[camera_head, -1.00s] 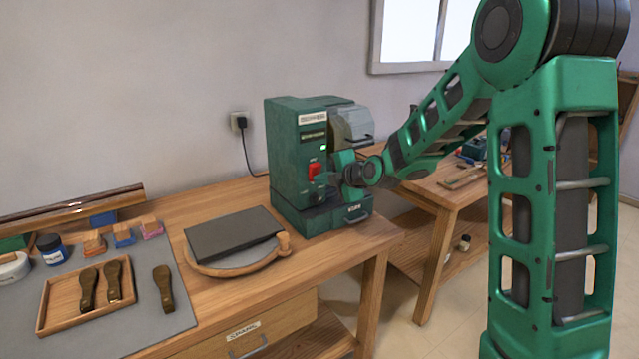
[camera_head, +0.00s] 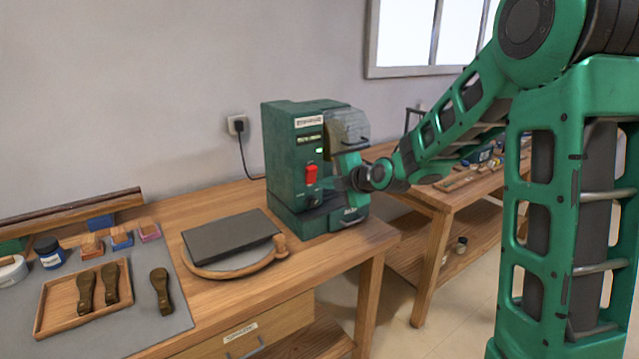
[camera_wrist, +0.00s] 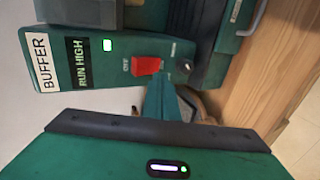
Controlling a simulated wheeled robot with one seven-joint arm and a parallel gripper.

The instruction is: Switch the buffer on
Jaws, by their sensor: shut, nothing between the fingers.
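The buffer (camera_head: 283,150) is a green machine on the wooden bench. In the wrist view its white BUFFER label (camera_wrist: 41,62) sits beside a display (camera_wrist: 83,62) reading RUN HIGH, with a lit green light (camera_wrist: 107,45). Its red switch (camera_wrist: 146,65) is on the front panel and also shows in the head view (camera_head: 311,175). My gripper (camera_head: 335,183) is shut and empty, close in front of the panel at the right of the switch. In the wrist view its green fingers (camera_wrist: 163,98) reach up to just below the switch; I cannot tell whether they touch the machine.
A tray (camera_head: 60,318) with dark-handled tools stands on a grey mat at the left. A power cord runs to the wall socket (camera_head: 238,124). A second bench (camera_head: 440,196) stands to the right.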

